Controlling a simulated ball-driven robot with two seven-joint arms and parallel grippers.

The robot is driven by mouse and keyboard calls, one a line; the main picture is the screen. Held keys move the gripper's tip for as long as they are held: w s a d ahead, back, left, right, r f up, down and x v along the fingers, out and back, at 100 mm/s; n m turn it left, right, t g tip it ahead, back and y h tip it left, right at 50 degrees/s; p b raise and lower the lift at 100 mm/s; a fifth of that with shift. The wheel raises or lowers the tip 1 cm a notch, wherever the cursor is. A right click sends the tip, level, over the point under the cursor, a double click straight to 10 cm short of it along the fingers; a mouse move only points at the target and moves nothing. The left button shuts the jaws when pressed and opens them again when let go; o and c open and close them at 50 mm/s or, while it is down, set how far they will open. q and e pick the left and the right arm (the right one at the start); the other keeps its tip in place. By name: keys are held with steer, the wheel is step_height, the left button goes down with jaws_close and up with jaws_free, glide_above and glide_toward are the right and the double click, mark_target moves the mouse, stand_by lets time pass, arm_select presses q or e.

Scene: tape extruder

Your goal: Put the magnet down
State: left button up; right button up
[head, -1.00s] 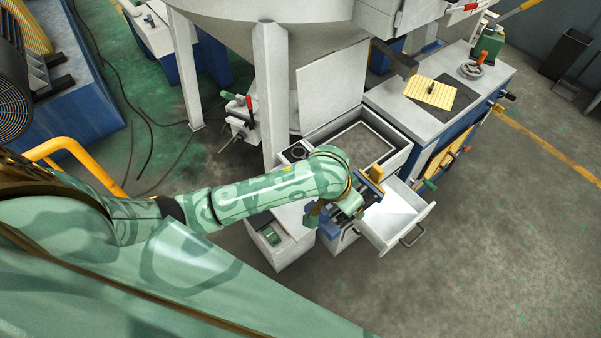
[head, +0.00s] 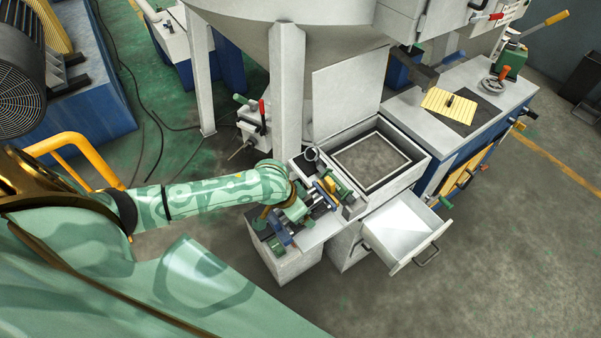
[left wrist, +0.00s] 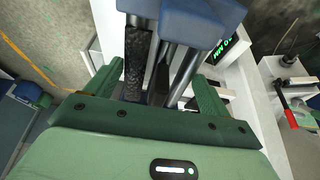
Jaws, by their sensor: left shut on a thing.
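The magnet (head: 320,192) shows in the head view as a piece with metal rods and blue and yellow parts, over the low white cabinet beside the open box. In the left wrist view the magnet (left wrist: 198,20) fills the top middle, with blue blocks, bare metal rods and a dark rough bar. My left gripper (head: 300,211) is shut on it. Its green fingers (left wrist: 160,85) stand on either side of the rods in the wrist view. My arm hides part of the magnet, and I cannot tell whether it touches the cabinet top. My right gripper is out of view.
A white cabinet (head: 290,268) lies under the gripper. An open box (head: 417,165) with grey contents and a pulled-out white drawer (head: 408,226) are to the right. A hopper leg (head: 288,90) stands close behind my arm. A workbench (head: 505,98) is further right.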

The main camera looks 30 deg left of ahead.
arm_select(q)
steer(key=shift+w+d+f, duration=0.1)
steer(key=shift+w+f, duration=0.05)
steer(key=shift+f, duration=0.55)
steer(key=shift+d+r, duration=0.1)
steer(key=shift+d, duration=0.05)
steer(key=o, duration=2)
steer(key=p+v, duration=0.4)
steer(key=v, duration=0.8)
steer(key=shift+p, duration=0.3)
